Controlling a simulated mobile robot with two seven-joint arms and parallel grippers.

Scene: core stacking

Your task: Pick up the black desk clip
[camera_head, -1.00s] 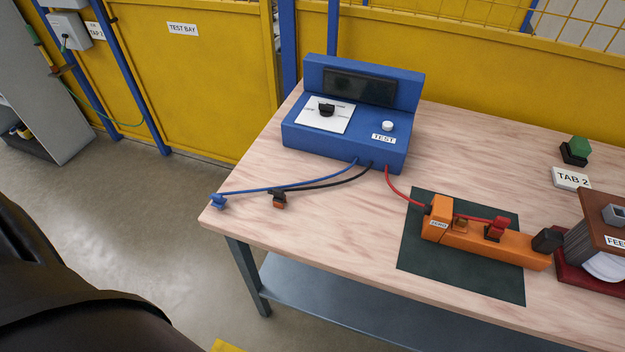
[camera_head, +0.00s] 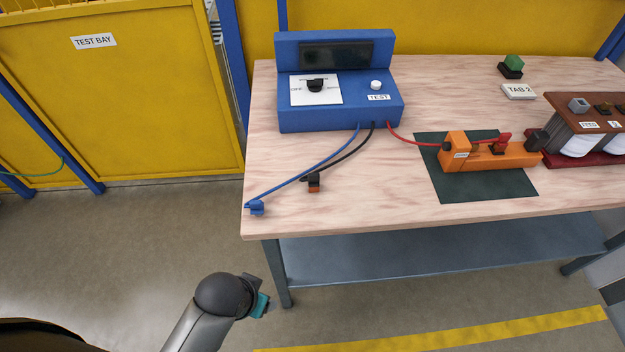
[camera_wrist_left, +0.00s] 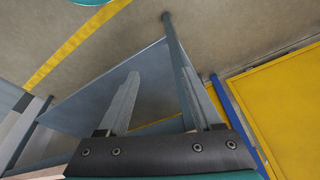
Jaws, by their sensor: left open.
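A small black clip (camera_head: 314,180) with an orange-brown lower part lies on the table near its left front edge, at the end of the black lead. A blue clip (camera_head: 257,207) lies to its left at the table corner, on the blue lead. My left gripper (camera_head: 258,300) is low in front of the table's left leg, below the tabletop and well apart from the black clip. In the left wrist view my left gripper (camera_wrist_left: 160,75) is open and empty, its fingers toward the table's underside and lower shelf. My right gripper is not in view.
A blue test box (camera_head: 340,112) stands behind the clips, its leads running forward. A dark mat (camera_head: 470,187) with an orange fixture (camera_head: 495,157) and red lead lies to the right. The lower shelf (camera_head: 400,258) runs under the tabletop. Tabletop around the black clip is mostly clear.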

